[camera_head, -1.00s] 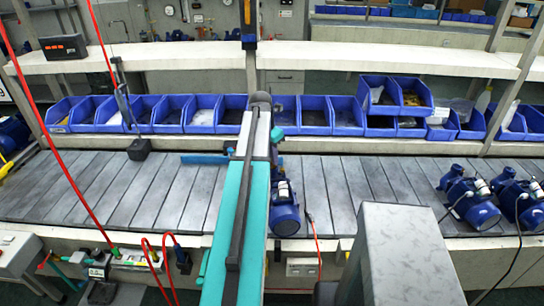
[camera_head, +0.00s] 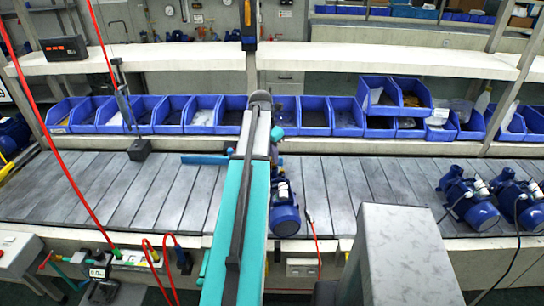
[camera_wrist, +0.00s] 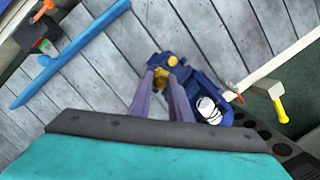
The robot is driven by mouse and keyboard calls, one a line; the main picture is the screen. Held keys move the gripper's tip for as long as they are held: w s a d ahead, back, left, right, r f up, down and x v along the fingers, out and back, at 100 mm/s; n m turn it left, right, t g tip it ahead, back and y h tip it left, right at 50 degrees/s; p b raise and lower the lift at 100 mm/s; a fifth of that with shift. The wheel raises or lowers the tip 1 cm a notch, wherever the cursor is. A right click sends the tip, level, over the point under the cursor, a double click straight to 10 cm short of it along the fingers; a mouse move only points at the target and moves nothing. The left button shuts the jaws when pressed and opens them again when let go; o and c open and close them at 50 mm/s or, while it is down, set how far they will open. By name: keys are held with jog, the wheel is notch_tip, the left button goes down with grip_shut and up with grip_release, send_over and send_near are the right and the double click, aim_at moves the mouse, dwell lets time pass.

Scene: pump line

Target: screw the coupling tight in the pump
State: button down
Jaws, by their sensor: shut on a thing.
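The blue pump (camera_head: 285,212) stands on the slatted conveyor, partly hidden behind my arm in the head view. In the wrist view the pump (camera_wrist: 213,92) lies ahead of my gripper (camera_wrist: 163,84), with a white cap on its right side. A small brass coupling (camera_wrist: 161,79) sits between my fingertips, and the gripper is shut on it at the pump's near left part. Another brass-coloured round part (camera_wrist: 172,61) shows on the pump just beyond. The fingers hide much of the coupling; I cannot tell how deep it sits.
Two more blue pumps (camera_head: 470,200) stand on the conveyor to the right. A blue bar (camera_head: 206,159) and a dark hanging tool (camera_head: 138,148) are left of my arm. Blue bins (camera_head: 203,116) line the back. Red hoses hang at the left.

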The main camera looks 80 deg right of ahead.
jog(key=shift+r+p, duration=0.6)
jog(key=shift+r, duration=0.45)
jog(key=w+a+f+m+b, duration=0.1)
jog(key=w+a, duration=0.4)
jog(key=w, duration=0.7)
jog(key=w+a+f+b, duration=0.1)
jog(key=w+a, duration=0.4)
jog(key=w, duration=0.6)
jog(key=w+a+f+m+b, duration=0.1)
jog(key=w+a, duration=0.4)
jog(key=w, duration=0.7)
jog(key=w+a+f+b, duration=0.2)
jog(key=w+a+b, duration=0.1)
jog(key=w+a, duration=1.4)
jog(key=w+a+m+b, duration=0.1)
jog(key=w+a, duration=0.1)
jog(key=a, duration=1.1)
jog(key=w+a+f+b, duration=0.1)
jog(key=w+a, duration=0.1)
jog(key=a, duration=1.1)
jog(key=w+a+f+m+b, duration=0.1)
jog(key=w+a, duration=0.1)
jog(key=a, duration=1.2)
jog(key=shift+w+m+g+y, duration=0.25)
jog(key=shift+m+g+y, duration=0.05)
jog(key=shift+y, duration=0.1)
